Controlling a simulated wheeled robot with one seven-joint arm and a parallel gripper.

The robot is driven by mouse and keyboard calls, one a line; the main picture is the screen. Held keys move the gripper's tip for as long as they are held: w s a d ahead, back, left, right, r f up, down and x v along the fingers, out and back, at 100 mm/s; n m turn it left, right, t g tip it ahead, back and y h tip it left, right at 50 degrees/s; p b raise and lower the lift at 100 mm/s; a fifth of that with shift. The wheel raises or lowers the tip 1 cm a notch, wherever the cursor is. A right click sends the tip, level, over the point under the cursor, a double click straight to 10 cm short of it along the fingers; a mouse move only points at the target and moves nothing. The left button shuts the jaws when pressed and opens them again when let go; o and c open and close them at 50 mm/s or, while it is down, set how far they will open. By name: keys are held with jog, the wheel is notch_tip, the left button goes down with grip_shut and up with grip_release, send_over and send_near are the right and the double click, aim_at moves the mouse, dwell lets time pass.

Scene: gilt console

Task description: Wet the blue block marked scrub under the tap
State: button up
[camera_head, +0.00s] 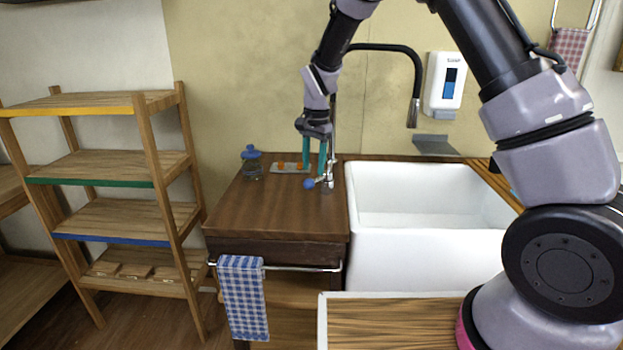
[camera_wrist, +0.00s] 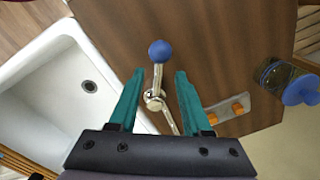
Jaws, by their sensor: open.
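My gripper (camera_head: 314,171) is open and points down over the wooden counter, at the left side of the sink. In the wrist view its two teal fingers (camera_wrist: 160,72) stand either side of the tap's metal lever (camera_wrist: 157,80), apart from each other. The lever ends in a blue ball knob (camera_wrist: 160,51), which also shows in the head view (camera_head: 309,183). The tap's black spout (camera_head: 414,88) arches over the white sink (camera_head: 420,262). I see no water at the spout. I cannot make out a blue block marked scrub in either view.
A jar with a blue lid (camera_head: 252,163) and a grey plate with orange knobs (camera_head: 291,168) stand on the counter (camera_head: 270,212), left of my gripper. A soap dispenser (camera_head: 444,86) hangs behind the sink. A shelf rack (camera_head: 118,165) stands at left; a checked towel (camera_head: 243,296) hangs in front.

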aim_at(318, 179)
jog(key=shift+w+f, duration=0.1)
jog(key=shift+f, duration=2.3)
grip_shut()
